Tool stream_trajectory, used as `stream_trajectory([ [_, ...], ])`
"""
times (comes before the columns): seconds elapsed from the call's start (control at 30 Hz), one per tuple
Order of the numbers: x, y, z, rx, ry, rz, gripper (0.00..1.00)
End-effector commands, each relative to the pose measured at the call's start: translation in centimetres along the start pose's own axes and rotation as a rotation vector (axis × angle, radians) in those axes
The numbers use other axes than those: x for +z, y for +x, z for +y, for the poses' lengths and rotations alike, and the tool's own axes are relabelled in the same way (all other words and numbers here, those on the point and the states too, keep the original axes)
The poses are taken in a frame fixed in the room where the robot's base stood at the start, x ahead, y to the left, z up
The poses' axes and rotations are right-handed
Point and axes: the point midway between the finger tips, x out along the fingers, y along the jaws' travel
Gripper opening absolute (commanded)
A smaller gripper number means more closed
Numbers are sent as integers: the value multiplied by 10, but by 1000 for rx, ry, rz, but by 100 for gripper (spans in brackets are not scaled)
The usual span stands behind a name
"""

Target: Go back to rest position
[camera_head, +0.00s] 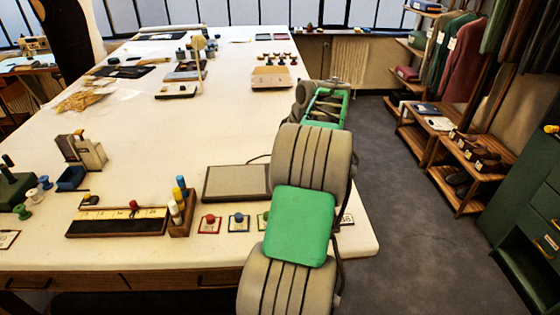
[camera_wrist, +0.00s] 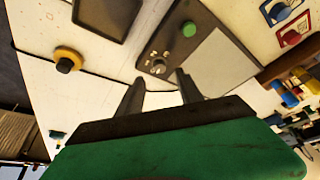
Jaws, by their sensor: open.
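My gripper (camera_wrist: 160,78) shows in the wrist view with its two dark fingers apart and nothing between them. It is above the white table (camera_wrist: 95,88), over a dark-framed device with a light panel (camera_wrist: 212,65) and a green button (camera_wrist: 189,29). The fingers overlap the device's near edge in the picture; I cannot tell the height between them. In the head view my grey and green arm reaches over the table's right edge and hides part of it. I cannot make out the fingers there.
On the white table (camera_head: 150,185) in the head view are a grey flat pad (camera_head: 235,184), a wooden strip tray (camera_head: 115,224), a red card (camera_head: 209,224) and a blue card (camera_head: 238,222). Shelves (camera_head: 470,165) and a green cabinet (camera_head: 522,205) stand right. The floor (camera_head: 400,200) between is clear.

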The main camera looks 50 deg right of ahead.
Motion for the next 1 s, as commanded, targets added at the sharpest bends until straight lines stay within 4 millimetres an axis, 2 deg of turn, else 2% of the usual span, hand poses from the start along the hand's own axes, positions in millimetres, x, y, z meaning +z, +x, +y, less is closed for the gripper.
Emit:
stream_trajectory([
  [0.1, 0, -20, 1, 1, 1, 1, 43],
  [0.2, 0, -27, 0, 1, -1, 1, 43],
  [0.57, -1, -28, 0, 0, 0, 0, 43],
  [0.67, -12, -28, -15, -3, -6, -1, 43],
  [0.77, -42, -27, -64, -16, -14, -8, 43],
  [0.87, -73, -27, -144, -31, -24, -22, 43],
  [0.9, -80, -28, -179, -36, -26, -27, 43],
  [0.97, -84, -28, -233, -41, -29, -37, 43],
  [1.0, -81, -30, -268, -43, -32, -43, 43],
])
